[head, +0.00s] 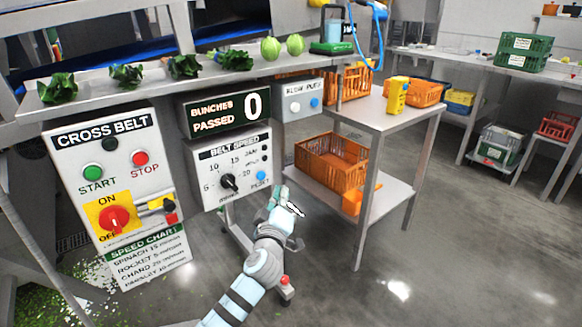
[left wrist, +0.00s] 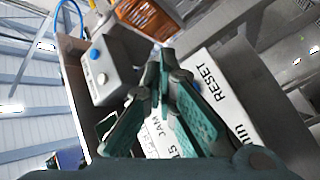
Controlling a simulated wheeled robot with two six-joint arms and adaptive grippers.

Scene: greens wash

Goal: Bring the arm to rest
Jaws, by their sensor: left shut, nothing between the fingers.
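My left gripper (head: 284,203) is shut and empty. In the head view it is in front of and below the right part of the belt speed box (head: 205,160), near its blue reset button (head: 262,175). I cannot tell whether it touches the box. In the left wrist view the green fingers (left wrist: 162,85) come together in front of the white belt speed panel (left wrist: 228,105), whose RESET lettering shows beside them. My right gripper is not in view.
The cross belt panel (head: 105,165) hangs at left under a ledge with several green bunches. A metal trolley (head: 392,119) with orange crates stands close to the right of my arm. The blow-out box (head: 300,100) is above the gripper. Open floor (head: 450,240) lies at right.

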